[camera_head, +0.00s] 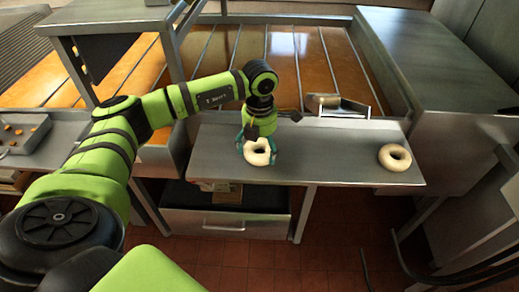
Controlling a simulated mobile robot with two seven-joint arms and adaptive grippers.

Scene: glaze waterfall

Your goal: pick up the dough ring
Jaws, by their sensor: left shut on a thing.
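A pale dough ring (258,153) is at the left part of the grey metal shelf (325,160). My left gripper (259,147) points down over this ring, with its fingers around the ring's sides, and is shut on it. I cannot tell whether the ring touches the shelf. A second pale dough ring (395,157) lies flat near the right end of the shelf, apart from the gripper. My right gripper is not in view.
Behind the shelf is a conveyor with orange-brown slats and metal rails (300,60). A small metal scoop-like piece (338,104) sits at the shelf's back edge. A grey tray with small brown bits (20,132) is at far left. A drawer unit (225,222) stands below.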

